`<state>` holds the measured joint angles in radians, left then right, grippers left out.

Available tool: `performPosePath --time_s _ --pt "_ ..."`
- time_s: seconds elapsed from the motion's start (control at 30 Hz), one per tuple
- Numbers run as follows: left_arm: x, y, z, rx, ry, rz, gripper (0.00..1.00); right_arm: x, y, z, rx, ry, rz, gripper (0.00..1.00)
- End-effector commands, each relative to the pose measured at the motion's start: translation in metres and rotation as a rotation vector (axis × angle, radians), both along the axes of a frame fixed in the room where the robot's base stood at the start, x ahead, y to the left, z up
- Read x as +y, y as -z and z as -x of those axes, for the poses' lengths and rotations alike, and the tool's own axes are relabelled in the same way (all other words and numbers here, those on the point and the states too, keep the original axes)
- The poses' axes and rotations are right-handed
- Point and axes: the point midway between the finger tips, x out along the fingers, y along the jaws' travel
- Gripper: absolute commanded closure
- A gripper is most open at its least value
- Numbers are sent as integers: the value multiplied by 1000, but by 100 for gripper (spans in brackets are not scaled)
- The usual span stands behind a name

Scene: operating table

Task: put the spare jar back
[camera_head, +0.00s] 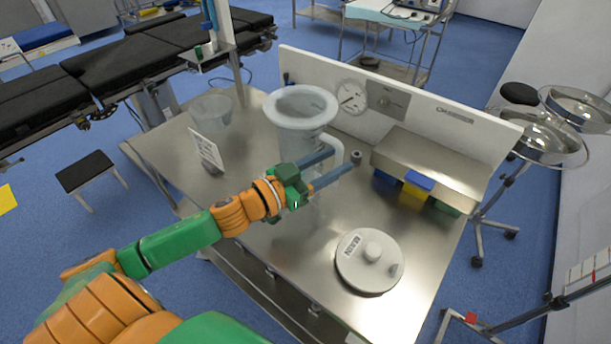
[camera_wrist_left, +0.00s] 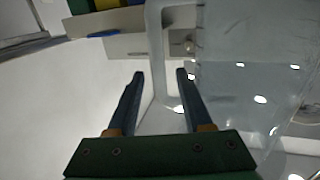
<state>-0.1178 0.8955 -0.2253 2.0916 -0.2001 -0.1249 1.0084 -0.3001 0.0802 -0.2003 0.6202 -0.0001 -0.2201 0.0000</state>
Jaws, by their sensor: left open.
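A large translucent jar (camera_head: 302,145) with a wide white rim and a side handle stands upright on the steel table (camera_head: 240,205). A smaller clear vessel (camera_head: 212,110) stands at the table's far left, behind a small white sign. I cannot tell which one is the spare jar. My left gripper (camera_head: 345,164) is open in front of the large jar, at its handle. In the left wrist view the pale handle (camera_wrist_left: 156,40) shows between and beyond the fingertips, with the jar wall (camera_wrist_left: 245,75) to the right. My right gripper is not in view.
A round white lid-like disc (camera_head: 370,262) with a knob lies at the front right. A steel box (camera_head: 430,165) with blue, yellow and green blocks below its edge stands at the back right. A backboard with a gauge (camera_head: 351,97) runs along the rear.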

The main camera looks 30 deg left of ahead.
Motion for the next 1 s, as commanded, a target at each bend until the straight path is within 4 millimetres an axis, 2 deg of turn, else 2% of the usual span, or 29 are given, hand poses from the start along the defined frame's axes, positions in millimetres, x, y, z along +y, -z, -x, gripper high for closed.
performPosePath --time_s 0.1,0.5,0.7,1.0 --pt "6 3 16 2 4 -4 50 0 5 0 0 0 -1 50" --pt "27 -1 61 1 3 2 50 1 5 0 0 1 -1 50" --pt "31 -2 69 -3 3 -3 50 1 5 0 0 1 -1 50" --pt "31 -2 69 -3 3 -3 50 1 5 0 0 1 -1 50"
